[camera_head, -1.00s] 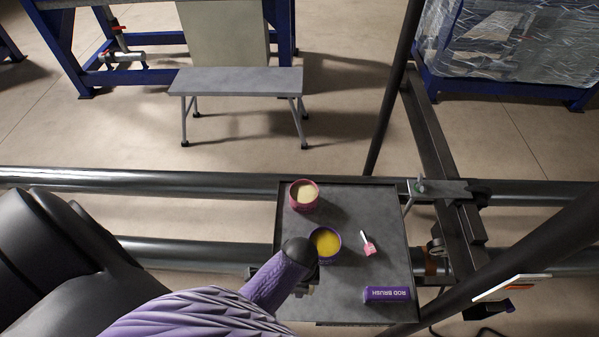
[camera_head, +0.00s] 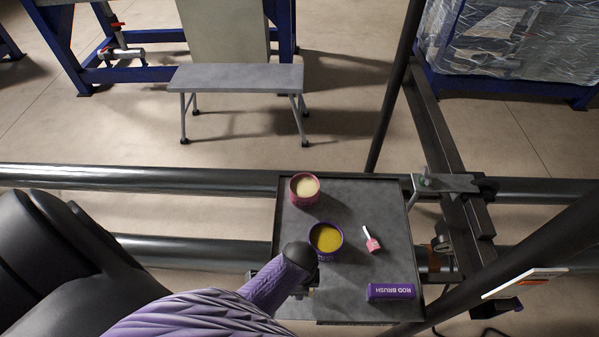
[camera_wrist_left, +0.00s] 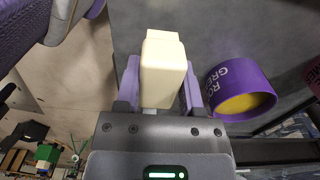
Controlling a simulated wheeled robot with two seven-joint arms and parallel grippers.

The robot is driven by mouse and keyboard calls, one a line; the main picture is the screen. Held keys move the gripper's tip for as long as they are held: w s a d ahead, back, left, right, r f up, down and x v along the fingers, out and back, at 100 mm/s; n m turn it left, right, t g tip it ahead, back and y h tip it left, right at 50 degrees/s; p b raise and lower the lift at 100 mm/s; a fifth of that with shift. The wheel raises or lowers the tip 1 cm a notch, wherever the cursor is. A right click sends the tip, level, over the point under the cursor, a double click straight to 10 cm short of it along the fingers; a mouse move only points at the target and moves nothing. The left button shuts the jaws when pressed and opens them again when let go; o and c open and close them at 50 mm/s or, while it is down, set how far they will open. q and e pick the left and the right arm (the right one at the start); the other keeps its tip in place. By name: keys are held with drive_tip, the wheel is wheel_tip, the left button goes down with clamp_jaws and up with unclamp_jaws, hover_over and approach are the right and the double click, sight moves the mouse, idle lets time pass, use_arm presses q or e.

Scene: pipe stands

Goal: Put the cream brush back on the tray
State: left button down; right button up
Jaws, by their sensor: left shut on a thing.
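The cream brush (camera_wrist_left: 164,68) is a pale block with a narrower end, seen in the left wrist view. My left gripper (camera_wrist_left: 161,96) is shut on it, one purple finger on each side. The dark grey tray (camera_head: 375,205) lies below my left arm in the head view, and its grey surface also shows in the wrist view (camera_wrist_left: 235,30). In the head view my left wrist hides the brush and the fingers at the tray's lower left edge. I cannot tell whether the brush touches the tray. My right gripper is not in view.
The tray holds a pink tin (camera_head: 305,189), a purple tin of yellow grease (camera_head: 326,238), a small pink brush (camera_head: 372,243) and a purple rod brush box (camera_head: 391,292). The purple tin is close to my left wrist. Pipes (camera_head: 150,180) run behind the tray.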

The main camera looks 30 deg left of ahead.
use_arm(q)
drive_tip(key=shift+f+b, duration=1.15)
drive_tip(key=shift+f, duration=0.4)
drive_tip(key=shift+c, duration=0.7)
unclamp_jaws()
wheel_tip(320, 180, up, 5)
drive_tip(key=p, duration=0.5)
drive_tip(key=shift+r+p, duration=0.2)
drive_tip(key=shift+p, duration=0.2)
drive_tip(key=shift+f, duration=0.2)
wheel_tip(320, 180, up, 10)
drive_tip(key=p, duration=0.4)
